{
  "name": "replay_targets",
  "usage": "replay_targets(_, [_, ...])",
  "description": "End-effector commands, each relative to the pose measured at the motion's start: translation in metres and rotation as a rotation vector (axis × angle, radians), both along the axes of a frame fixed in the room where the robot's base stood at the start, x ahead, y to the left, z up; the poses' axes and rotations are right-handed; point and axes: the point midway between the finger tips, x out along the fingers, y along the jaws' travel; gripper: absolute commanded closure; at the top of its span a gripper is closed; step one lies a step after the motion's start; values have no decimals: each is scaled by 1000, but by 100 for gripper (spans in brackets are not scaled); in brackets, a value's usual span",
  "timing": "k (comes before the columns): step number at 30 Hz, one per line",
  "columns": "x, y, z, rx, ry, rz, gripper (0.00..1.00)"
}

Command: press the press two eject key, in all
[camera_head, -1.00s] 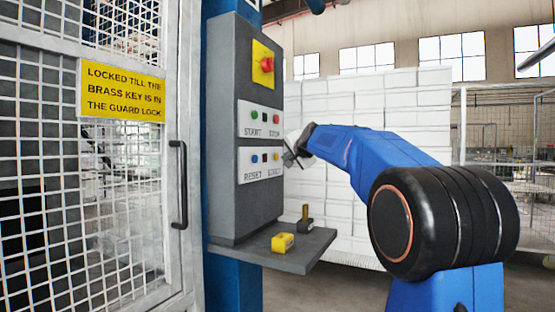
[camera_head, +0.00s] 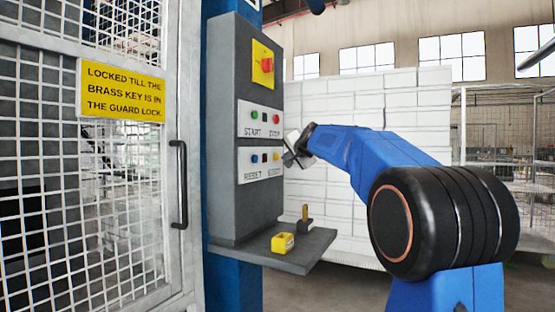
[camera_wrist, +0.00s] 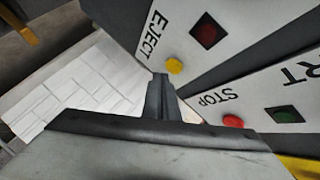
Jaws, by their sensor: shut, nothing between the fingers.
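The yellow eject key (camera_wrist: 174,67) is a round button beside the word EJECT in the wrist view. In the head view the eject key (camera_head: 276,157) sits at the right end of the lower white plate (camera_head: 261,166). My gripper (camera_wrist: 159,80) is shut and empty, its fingertips just beside the eject key in the wrist view. I cannot tell whether they touch it. In the head view my gripper (camera_head: 289,158) is at the panel's right edge, small and partly hidden by the wrist.
The red stop key (camera_wrist: 233,121) is near the gripper. A blue reset key (camera_head: 255,158), a green start key (camera_head: 254,115) and a red knob (camera_head: 267,65) are on the panel. Below, a shelf (camera_head: 310,250) carries a yellow block (camera_head: 283,243) and a small dark holder (camera_head: 304,223).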

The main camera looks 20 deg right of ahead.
Motion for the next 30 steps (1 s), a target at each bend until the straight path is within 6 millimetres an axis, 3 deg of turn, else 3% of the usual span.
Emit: replay_targets(30, [8, 7, 0, 0, 0, 0, 100])
